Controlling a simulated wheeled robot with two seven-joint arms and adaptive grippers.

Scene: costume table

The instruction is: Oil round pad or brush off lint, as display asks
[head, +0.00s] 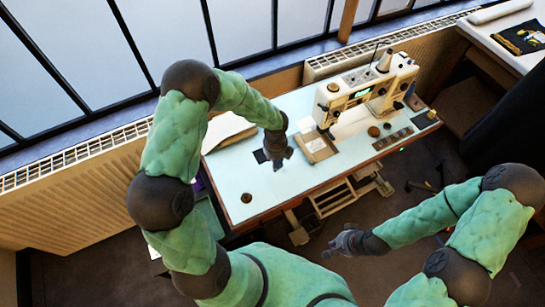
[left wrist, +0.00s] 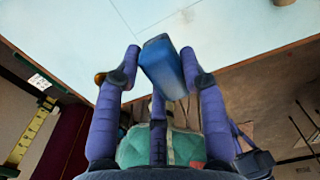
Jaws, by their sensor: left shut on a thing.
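My left gripper (left wrist: 161,68) is shut on a blue block-shaped thing (left wrist: 163,62), one finger on each side. I cannot tell whether it is a brush or an oiler. In the head view this gripper (head: 277,158) is over the left part of the pale table, and the blue thing is not clear there. The white sewing machine (head: 345,107) stands at the table's back right, with a small green-lit display (head: 362,93) too small to read. A dark round pad-like disc (head: 374,131) lies before the machine. My right gripper (head: 345,243) is off the table's front edge; its fingers are unclear.
A brown round thing (head: 246,198) sits near the table's front left corner. A dark flat patch (head: 260,156) is beside my left gripper.

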